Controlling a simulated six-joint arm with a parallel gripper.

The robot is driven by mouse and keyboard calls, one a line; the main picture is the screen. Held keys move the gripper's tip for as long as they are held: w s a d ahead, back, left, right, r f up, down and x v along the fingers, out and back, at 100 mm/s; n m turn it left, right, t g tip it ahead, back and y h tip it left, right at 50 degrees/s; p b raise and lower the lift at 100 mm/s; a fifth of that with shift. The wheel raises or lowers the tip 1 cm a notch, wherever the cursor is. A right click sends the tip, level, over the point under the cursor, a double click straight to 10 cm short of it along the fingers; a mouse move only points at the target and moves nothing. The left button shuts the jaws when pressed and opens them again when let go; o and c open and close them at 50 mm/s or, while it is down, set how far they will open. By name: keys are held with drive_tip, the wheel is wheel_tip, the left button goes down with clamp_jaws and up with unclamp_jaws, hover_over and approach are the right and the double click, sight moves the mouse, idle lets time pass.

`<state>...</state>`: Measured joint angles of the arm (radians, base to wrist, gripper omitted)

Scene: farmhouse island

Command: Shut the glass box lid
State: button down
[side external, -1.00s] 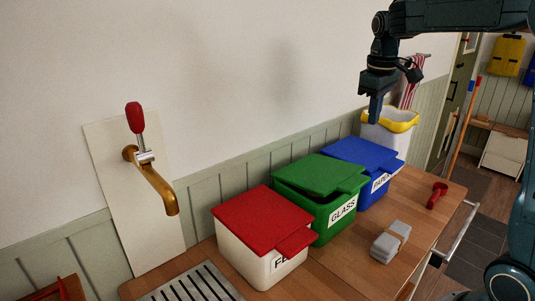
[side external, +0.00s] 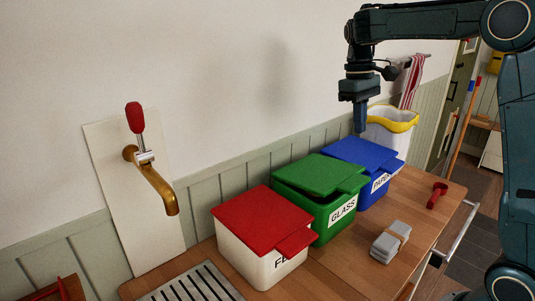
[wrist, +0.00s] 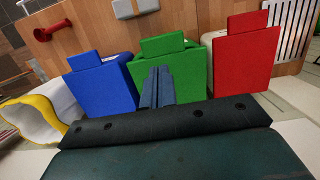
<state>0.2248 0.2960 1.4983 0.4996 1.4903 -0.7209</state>
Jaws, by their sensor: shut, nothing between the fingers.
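The glass box (side external: 326,212) is green with a white GLASS label, standing between the red-lidded and blue boxes. Its green lid (side external: 318,174) lies over the box top but sits slightly raised, with a dark gap showing beneath it on the near left side. The lid also shows in the wrist view (wrist: 186,71). In the wrist view my fingers (wrist: 157,86) appear in front of the green lid.
A white box with a red lid (side external: 262,219) stands left and a blue paper box (side external: 358,160) right. A white bin with a yellow rim (side external: 391,118) is behind. A grey block bundle (side external: 390,242) and a red object (side external: 437,194) lie on the wooden counter. A brass tap (side external: 157,188) is at left.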

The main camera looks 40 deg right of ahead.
sight(360, 183)
drive_tip(key=shift+s+f, duration=0.35)
drive_tip(key=shift+f, duration=1.85)
drive_tip(key=shift+s+f, duration=0.35)
drive_tip(key=shift+f, duration=1.85)
drive_tip(key=shift+s+f, duration=0.35)
drive_tip(key=shift+f, duration=1.85)
drive_tip(key=f, duration=0.1)
drive_tip(key=s+f, duration=0.1)
drive_tip(key=f, duration=0.1)
drive_tip(key=shift+f, duration=0.25)
drive_tip(key=shift+r, duration=0.1)
wheel_tip(360, 183, up, 14)
drive_tip(key=shift+a, duration=0.1)
